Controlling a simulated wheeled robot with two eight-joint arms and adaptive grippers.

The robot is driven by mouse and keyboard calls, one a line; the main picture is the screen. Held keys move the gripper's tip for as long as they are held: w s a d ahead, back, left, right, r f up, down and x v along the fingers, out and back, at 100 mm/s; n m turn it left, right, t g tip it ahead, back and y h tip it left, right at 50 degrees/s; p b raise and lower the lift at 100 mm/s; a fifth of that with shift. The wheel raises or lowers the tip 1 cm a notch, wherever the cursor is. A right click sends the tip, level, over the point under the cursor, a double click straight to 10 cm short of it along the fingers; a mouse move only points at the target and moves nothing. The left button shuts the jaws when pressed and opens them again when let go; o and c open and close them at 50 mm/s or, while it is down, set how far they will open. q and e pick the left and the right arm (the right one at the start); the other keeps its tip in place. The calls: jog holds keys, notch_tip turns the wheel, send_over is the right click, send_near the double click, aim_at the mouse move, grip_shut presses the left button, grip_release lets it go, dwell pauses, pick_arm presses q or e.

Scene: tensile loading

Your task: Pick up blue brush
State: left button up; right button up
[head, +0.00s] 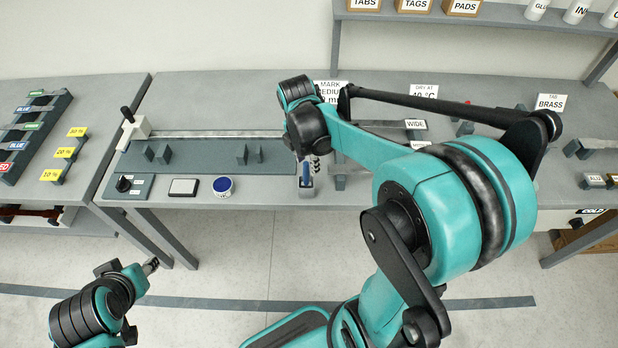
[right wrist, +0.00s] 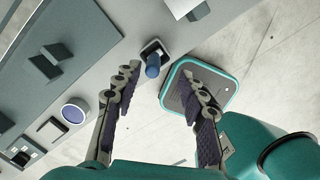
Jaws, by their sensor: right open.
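The blue brush (right wrist: 152,66) stands in a small dark-and-light holder (right wrist: 155,46) near the front edge of the table, its blue handle pointing toward my right wrist camera. In the head view the brush (head: 306,182) shows just below my right gripper (head: 311,166). In the right wrist view my right gripper (right wrist: 160,80) is open, with its fingers on either side of the handle and gaps visible; it holds nothing. My left gripper (head: 150,266) is low at the left, in front of the table and away from the brush; its finger opening is unclear.
On the table left of the brush are a round blue-topped pot (head: 222,186), a white pad (head: 184,187) and a grey fixture board (head: 205,158) with upright blocks. Labelled items such as WIDE (head: 415,125) stand to the right, partly behind my right arm. Open floor lies in front.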

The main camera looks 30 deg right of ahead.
aim_at(307, 173)
jog(key=shift+w+f+n, duration=0.1)
jog(key=shift+n, duration=0.2)
jog(key=shift+f, duration=0.35)
jog(key=f+b, duration=0.1)
jog(key=f, duration=0.1)
jog(key=f+b, duration=0.1)
jog(key=f, duration=0.1)
jog(key=w+f+b, duration=0.1)
jog(key=f, duration=0.2)
jog(key=shift+d+f, duration=0.1)
jog(key=shift+d, duration=0.3)
jog(key=shift+c, duration=1.2)
grip_shut()
